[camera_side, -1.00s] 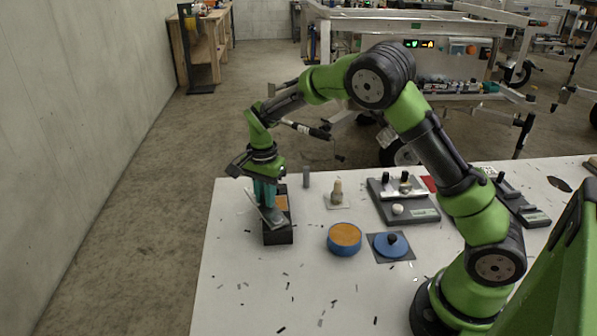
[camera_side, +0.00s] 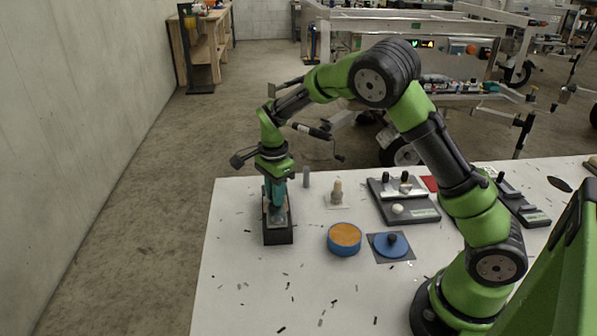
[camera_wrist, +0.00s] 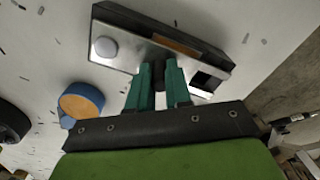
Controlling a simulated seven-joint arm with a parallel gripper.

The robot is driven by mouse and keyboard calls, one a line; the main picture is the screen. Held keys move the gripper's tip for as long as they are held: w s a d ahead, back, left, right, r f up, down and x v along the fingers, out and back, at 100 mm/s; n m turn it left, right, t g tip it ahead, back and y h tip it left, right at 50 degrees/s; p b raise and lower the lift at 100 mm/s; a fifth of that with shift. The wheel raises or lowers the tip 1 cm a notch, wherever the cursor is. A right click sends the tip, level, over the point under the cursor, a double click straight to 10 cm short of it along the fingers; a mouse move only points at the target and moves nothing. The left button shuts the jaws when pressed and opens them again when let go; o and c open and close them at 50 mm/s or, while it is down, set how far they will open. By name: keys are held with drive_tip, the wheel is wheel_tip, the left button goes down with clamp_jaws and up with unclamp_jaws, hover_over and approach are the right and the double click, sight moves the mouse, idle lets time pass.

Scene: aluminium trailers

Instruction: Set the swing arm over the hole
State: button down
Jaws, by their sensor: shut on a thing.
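A silver metal swing arm (camera_wrist: 131,50) lies along the top of a black oblong box (camera_wrist: 150,18); a round pale disc (camera_wrist: 105,47) shows at its left end in the wrist view. My gripper (camera_wrist: 159,70) is shut on the swing arm near its middle; the gripper (camera_side: 276,204) points down over the box (camera_side: 278,238) in the side view. An orange strip (camera_wrist: 176,46) of the box top shows beside the arm's edge. A square opening, dark and white inside, (camera_wrist: 208,84) shows at the arm's right end. The hole in the box cannot be made out.
A blue round tub with an orange top (camera_side: 344,238) stands right of the box. A blue disc with a black knob (camera_side: 391,245), a small peg on a plate (camera_side: 337,195), a grey cylinder (camera_side: 306,177) and a grey fixture (camera_side: 404,205) are nearby.

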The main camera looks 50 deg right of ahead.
drive_tip(key=c, duration=1.1)
unclamp_jaws()
drive_tip(key=shift+o, duration=0.2)
drive_tip(key=shift+r, duration=0.1)
wheel_tip(320, 180, up, 17)
drive_tip(key=s+a+n+t+y, duration=0.1)
drive_tip(key=s+a+n+t, duration=0.1)
drive_tip(key=s+n, duration=0.6)
drive_tip(key=s+a+r+n+t+y, duration=0.1)
drive_tip(key=s+n+t, duration=0.4)
drive_tip(key=s, duration=1)
drive_tip(key=a+n, duration=0.1)
drive_tip(key=n, duration=0.2)
drive_tip(key=shift+a, duration=0.3)
